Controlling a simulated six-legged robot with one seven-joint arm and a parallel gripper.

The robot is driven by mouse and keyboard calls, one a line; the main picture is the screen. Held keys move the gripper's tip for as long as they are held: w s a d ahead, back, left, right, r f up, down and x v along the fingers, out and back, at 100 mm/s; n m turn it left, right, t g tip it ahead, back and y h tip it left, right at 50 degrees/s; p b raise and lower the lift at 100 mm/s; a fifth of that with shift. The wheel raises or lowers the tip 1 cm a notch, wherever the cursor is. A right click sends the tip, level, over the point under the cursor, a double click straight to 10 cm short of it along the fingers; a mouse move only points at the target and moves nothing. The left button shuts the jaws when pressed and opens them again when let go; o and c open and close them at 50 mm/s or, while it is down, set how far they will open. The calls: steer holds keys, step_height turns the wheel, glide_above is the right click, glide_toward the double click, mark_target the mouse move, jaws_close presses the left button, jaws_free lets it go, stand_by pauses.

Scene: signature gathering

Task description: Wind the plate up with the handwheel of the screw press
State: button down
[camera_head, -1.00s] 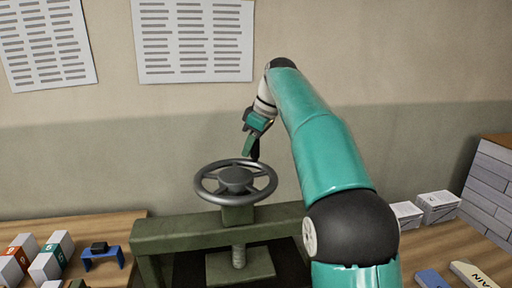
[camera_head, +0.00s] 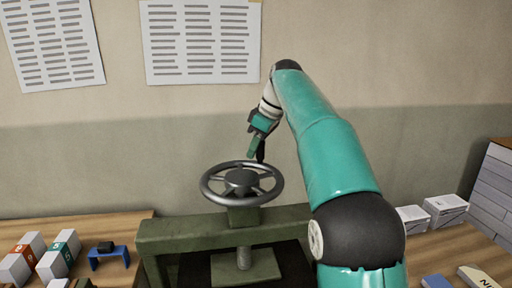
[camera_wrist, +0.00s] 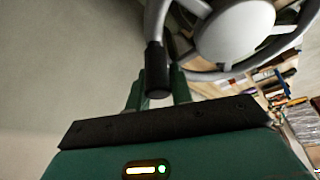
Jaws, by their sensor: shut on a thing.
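The screw press has a grey handwheel (camera_head: 242,184) on top of a green frame (camera_head: 190,236). Below the crossbeam, a threaded screw (camera_head: 244,258) runs down to the green plate (camera_head: 270,268). My gripper (camera_head: 257,149) is at the far side of the wheel's rim. In the wrist view, the wheel's spokes and pale hub (camera_wrist: 235,32) fill the top right. A black upright handle (camera_wrist: 156,72) on the rim stands at my fingers (camera_wrist: 158,92), and they are shut on it. The fingertips are partly hidden behind the handle.
A wooden table (camera_head: 120,228) holds several labelled boxes (camera_head: 58,255) and a small blue stand (camera_head: 108,256) at left. White boxes (camera_head: 445,209) sit at right. A wall with posted sheets (camera_head: 200,42) stands behind the press.

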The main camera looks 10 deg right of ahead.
steer(key=shift+s+a+f, duration=0.1)
steer(key=shift+s+a, duration=0.05)
steer(key=shift+a, duration=0.4)
steer(key=c, duration=1.2)
jaws_free()
steer(key=shift+s+a, duration=0.15)
steer(key=shift+s, duration=0.05)
steer(key=shift+c, duration=0.2)
steer(key=shift+w+d, duration=0.2)
steer(key=shift+d, duration=0.1)
steer(key=shift+d+r, duration=0.3)
steer(key=shift+r, duration=0.35)
steer(key=shift+v, duration=3.1)
steer(key=shift+s, duration=0.1)
